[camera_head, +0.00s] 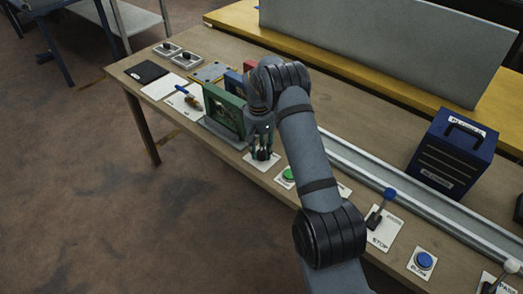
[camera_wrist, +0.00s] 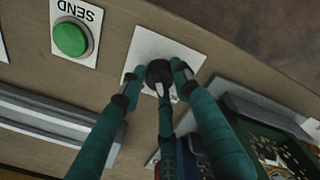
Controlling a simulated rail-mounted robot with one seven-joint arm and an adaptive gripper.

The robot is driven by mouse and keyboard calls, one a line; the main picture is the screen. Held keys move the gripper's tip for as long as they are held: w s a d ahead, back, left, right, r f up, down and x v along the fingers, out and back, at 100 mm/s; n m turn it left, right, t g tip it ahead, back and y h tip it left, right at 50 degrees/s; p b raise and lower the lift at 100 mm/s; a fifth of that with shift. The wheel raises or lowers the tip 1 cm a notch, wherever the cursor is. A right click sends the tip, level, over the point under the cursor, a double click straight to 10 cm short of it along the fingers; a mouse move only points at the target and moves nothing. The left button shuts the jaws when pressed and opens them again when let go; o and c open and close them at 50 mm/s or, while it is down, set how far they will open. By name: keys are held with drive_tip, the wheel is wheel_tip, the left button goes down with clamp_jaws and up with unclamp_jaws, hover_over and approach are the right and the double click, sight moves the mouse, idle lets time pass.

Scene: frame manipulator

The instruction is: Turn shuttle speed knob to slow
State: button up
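A round black knob (camera_wrist: 158,72) sits on a white plate (camera_wrist: 146,46). The knob (camera_head: 263,155) and plate (camera_head: 257,166) also show near the front edge of the table in the head view. My gripper (camera_wrist: 158,76) is down at the knob, with its teal fingertips close against opposite sides of it and no clear gap. In the head view my gripper (camera_head: 264,152) comes down onto the knob from above. A pale pointer mark shows on the knob in the wrist view. The plate's lettering is mostly hidden by the fingers, so the speed setting cannot be read.
A green SEND button (camera_wrist: 71,39) is beside the knob's plate. A green framed board (camera_head: 223,109) stands close on the other side. A metal rail (camera_head: 362,164) runs behind. A STOP lever (camera_head: 376,217), blue button (camera_head: 424,260) and dark blue box (camera_head: 452,153) are farther right.

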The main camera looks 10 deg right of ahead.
sight(260, 151)
drive_tip(key=o, duration=0.4)
drive_tip(key=shift+r, duration=0.1)
drive_tip(key=r, duration=1.2)
drive_tip(key=shift+s+a, duration=0.1)
drive_tip(key=shift+a, duration=0.15)
drive_tip(key=shift+f, duration=0.2)
drive_tip(key=f, duration=1.2)
drive_tip(key=shift+d, duration=0.2)
drive_tip(key=shift+r, duration=0.1)
